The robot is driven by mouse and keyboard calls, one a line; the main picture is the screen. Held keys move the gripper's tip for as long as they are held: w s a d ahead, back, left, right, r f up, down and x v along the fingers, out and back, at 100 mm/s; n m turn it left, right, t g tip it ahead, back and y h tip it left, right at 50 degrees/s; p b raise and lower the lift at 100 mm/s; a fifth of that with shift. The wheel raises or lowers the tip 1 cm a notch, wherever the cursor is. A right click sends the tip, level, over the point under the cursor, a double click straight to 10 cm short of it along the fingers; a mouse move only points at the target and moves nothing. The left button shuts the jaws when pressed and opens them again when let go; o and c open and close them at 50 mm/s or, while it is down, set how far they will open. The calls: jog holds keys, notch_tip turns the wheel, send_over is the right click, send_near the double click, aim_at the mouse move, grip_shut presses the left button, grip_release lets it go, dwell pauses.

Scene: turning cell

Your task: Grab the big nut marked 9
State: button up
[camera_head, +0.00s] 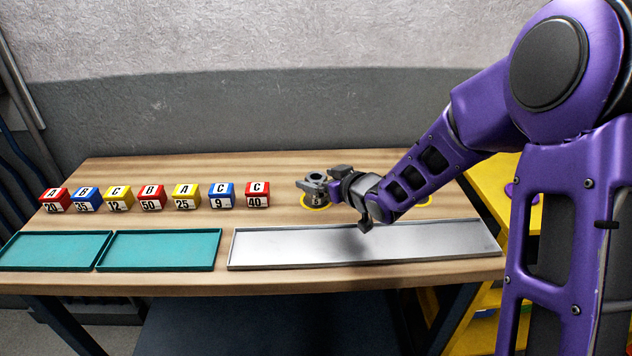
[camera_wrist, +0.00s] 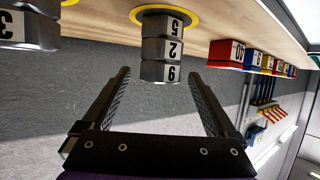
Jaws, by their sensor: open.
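A stack of grey metal nuts (camera_wrist: 165,45) stands on a yellow ring on the table, seen upside down in the wrist view. The nuts read 5 and 2 from the table up. The outermost nut (camera_wrist: 160,73), at the top of the stack, has a mark that looks like 9. My gripper (camera_wrist: 161,76) is open, with its fingertips on either side of that top nut and visible gaps. In the head view my gripper (camera_head: 328,181) is at the stack (camera_head: 316,198) and partly covers it.
Another nut (camera_wrist: 30,28), marked 3, stands close by on the wrist view's left. A row of lettered, numbered boxes (camera_head: 185,197) lies left of the stack. A long metal tray (camera_head: 300,252) and two teal trays (camera_head: 160,250) line the front, empty.

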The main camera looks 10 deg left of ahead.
grip_shut()
dwell(0.5)
jog(key=shift+r, duration=0.15)
